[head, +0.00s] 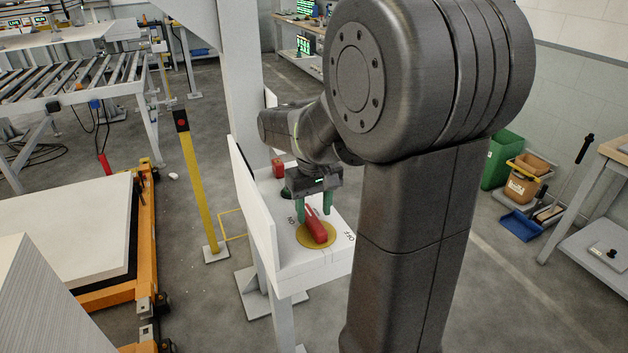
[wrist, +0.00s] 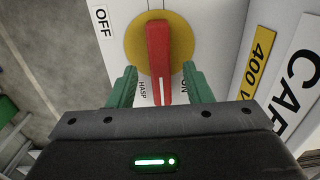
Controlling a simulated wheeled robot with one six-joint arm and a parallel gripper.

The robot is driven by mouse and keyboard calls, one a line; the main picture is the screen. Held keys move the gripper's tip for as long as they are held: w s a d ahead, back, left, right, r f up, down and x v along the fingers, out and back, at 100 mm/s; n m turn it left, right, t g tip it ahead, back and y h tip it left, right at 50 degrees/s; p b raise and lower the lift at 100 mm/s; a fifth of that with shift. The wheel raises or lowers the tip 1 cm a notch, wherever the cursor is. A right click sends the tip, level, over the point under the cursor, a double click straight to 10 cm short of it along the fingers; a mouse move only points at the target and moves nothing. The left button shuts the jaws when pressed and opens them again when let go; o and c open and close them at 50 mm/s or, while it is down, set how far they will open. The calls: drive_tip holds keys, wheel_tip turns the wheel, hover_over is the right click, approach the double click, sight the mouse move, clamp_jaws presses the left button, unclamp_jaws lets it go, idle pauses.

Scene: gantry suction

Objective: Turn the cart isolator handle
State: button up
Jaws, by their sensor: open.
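The isolator handle (head: 315,226) is a red bar on a round yellow plate (head: 323,239), on the pale top of the cart box (head: 303,262). In the wrist view the red handle (wrist: 159,62) runs nearly straight up and down, its white line at the near end beside the letters ON. OFF is printed to the upper left. My gripper (head: 313,212) has green fingers and is over the handle's near end. In the wrist view my gripper's fingers (wrist: 160,88) stand open on both sides of the handle, with a gap on each side.
A white upright panel (head: 254,205) stands along the left of the box. A red button (head: 278,168) is farther back on it. A yellow post (head: 198,185) stands to the left.

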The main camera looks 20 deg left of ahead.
sight(317, 220)
wheel_tip(317, 220, up, 10)
drive_tip(key=shift+r, duration=0.25)
drive_tip(key=shift+f, duration=0.1)
idle(0.4)
wheel_tip(317, 220, down, 14)
drive_tip(key=shift+r, duration=0.1)
idle(0.4)
drive_tip(key=shift+r, duration=0.2)
wheel_tip(317, 220, up, 13)
wheel_tip(317, 220, down, 14)
drive_tip(key=shift+r, duration=0.25)
drive_tip(key=m, duration=0.3)
drive_tip(key=m+b, duration=0.1)
drive_tip(key=m, duration=0.1)
drive_tip(key=shift+w+d+r+m, duration=0.1)
drive_tip(key=shift+w+d+m, duration=0.1)
drive_tip(key=shift+m, duration=0.2)
drive_tip(key=shift+r, duration=0.1)
idle(0.3)
